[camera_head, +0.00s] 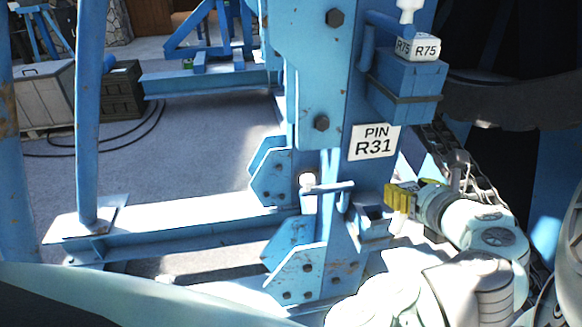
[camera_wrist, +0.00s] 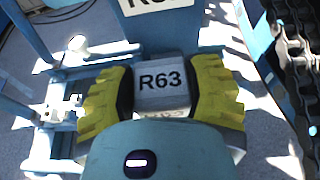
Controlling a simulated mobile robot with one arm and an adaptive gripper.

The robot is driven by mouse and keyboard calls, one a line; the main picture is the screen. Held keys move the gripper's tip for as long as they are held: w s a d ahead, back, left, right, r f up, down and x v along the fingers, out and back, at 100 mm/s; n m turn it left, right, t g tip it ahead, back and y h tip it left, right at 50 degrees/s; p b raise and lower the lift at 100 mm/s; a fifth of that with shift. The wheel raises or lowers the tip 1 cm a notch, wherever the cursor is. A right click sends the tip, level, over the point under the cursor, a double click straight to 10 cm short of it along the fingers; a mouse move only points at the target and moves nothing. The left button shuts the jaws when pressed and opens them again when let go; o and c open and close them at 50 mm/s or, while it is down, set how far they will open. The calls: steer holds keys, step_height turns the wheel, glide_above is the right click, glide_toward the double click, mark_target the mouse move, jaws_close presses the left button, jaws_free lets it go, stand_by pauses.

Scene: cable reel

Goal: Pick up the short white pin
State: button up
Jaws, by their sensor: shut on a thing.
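My gripper (camera_wrist: 162,92) has yellow ribbed fingers, shut on the two sides of a pale block labelled R63 (camera_wrist: 161,80). The block looks like the head of a white pin; its lower part is hidden in the wrist view. In the head view my gripper (camera_head: 399,198) is right of the blue post, just above a small blue holder (camera_head: 371,218). A whitish piece shows under the fingers there. I cannot tell whether it is still in the holder.
A sign reading PIN R31 (camera_head: 375,142) is on the blue post above my gripper. A blue box (camera_head: 407,90) higher up carries a white R75 block (camera_head: 425,47) with a white knob. A chain (camera_wrist: 292,60) hangs close on the right. Blue beams (camera_head: 190,218) lie at left.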

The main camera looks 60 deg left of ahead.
steer(key=s+d+p, duration=0.2)
steer(key=s+d, duration=0.1)
steer(key=d, duration=0.5)
steer(key=shift+s+d+p, duration=0.2)
steer(key=shift+d+p, duration=0.1)
steer(key=shift+p, duration=0.1)
steer(key=shift+r, duration=0.3)
steer(key=shift+r+p, duration=0.35)
steer(key=shift+p, duration=0.5)
